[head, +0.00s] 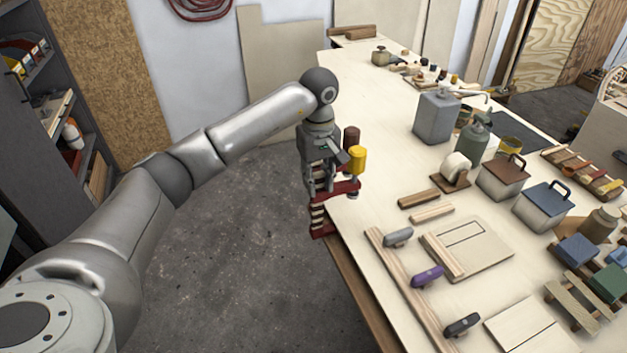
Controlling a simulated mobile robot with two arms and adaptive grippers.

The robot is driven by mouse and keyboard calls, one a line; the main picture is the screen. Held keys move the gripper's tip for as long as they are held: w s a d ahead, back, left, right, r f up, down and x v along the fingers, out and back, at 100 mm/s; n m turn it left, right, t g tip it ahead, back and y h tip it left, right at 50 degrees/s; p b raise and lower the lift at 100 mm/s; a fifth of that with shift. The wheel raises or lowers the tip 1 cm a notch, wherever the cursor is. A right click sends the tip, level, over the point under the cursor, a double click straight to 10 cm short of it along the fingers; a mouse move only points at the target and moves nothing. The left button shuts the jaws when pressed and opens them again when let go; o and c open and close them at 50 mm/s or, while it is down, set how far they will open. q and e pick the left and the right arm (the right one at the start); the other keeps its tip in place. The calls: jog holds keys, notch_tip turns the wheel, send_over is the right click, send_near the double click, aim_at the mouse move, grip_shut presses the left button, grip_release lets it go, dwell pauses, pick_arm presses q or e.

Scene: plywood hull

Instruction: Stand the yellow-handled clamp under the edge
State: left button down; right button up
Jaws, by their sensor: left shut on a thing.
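The yellow-handled clamp (345,188) is at the left edge of the workbench (375,215). It has dark red arms, a pale striped bar and a yellow handle (357,158) at the top right. My left gripper (321,165) points down and is shut on the clamp, hiding part of its bar. The upper red arm reaches over the bench top in the picture; the lower red arm (322,230) hangs lower, beside the edge. I cannot tell whether the clamp touches the bench. My right gripper is not in view.
A dark brown cylinder (351,136) shows just behind the yellow handle. The floor (240,270) left of the bench is clear. Shelves (40,110) stand at far left.

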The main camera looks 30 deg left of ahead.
pick_arm(q)
jog(key=shift+w+d, duration=0.9)
jog(key=shift+w, duration=0.2)
jog(key=shift+r+b, duration=0.1)
jog(key=shift+b, duration=0.2)
jog(key=c, duration=1.1)
grip_release()
